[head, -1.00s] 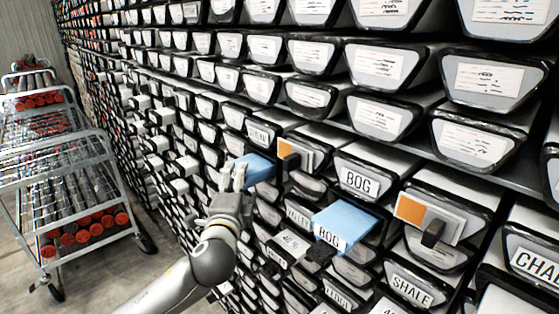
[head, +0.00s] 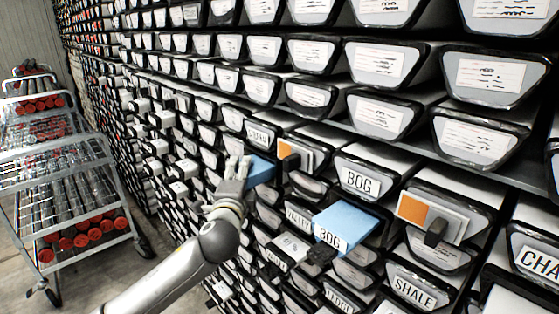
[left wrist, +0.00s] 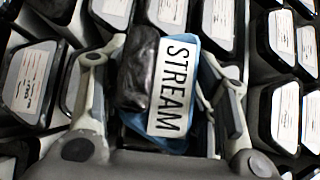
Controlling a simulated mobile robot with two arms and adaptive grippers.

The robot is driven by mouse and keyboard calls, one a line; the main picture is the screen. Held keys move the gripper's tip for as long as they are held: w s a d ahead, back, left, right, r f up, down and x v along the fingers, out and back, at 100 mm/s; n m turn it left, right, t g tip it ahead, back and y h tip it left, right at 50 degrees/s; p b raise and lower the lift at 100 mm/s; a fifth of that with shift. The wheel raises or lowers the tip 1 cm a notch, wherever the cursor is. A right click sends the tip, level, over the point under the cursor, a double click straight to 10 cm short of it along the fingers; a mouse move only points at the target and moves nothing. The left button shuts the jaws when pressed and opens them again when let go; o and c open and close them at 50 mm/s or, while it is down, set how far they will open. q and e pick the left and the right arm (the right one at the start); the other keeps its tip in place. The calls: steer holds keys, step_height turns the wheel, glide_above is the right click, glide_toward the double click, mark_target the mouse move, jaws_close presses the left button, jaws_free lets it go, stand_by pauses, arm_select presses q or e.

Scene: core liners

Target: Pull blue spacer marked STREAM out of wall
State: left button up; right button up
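The blue spacer marked STREAM (head: 262,169) sticks out of the wall of liners, left of an orange-and-white block, partly hidden by my left gripper in the head view. In the left wrist view its white STREAM label (left wrist: 172,86) and a black part beside it face the camera, with blue showing at the edges. My left gripper (head: 238,168) is at the spacer. In the left wrist view its fingers (left wrist: 165,100) stand apart on both sides of the spacer, with small gaps visible. My right gripper is not in view.
Another blue spacer, marked BOG (head: 345,222), sticks out lower right. Blocks with orange faces (head: 411,208) also protrude. Labelled liner ends fill the wall around the gripper. A metal cart (head: 108,160) with red-capped cores stands at the left, with floor between it and the wall.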

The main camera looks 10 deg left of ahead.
arm_select(q)
steer(key=c, duration=0.6)
steer(key=shift+s+a+p, duration=0.35)
steer(key=shift+s+a, duration=0.35)
steer(key=shift+s, duration=0.15)
steer(key=s+a, duration=0.2)
steer(key=s, duration=0.1)
steer(key=s+a, duration=0.3)
steer(key=s, duration=0.1)
steer(key=s+a, duration=0.3)
steer(key=shift+s+p, duration=0.25)
steer(key=shift+p, duration=0.15)
steer(key=o, duration=1.2)
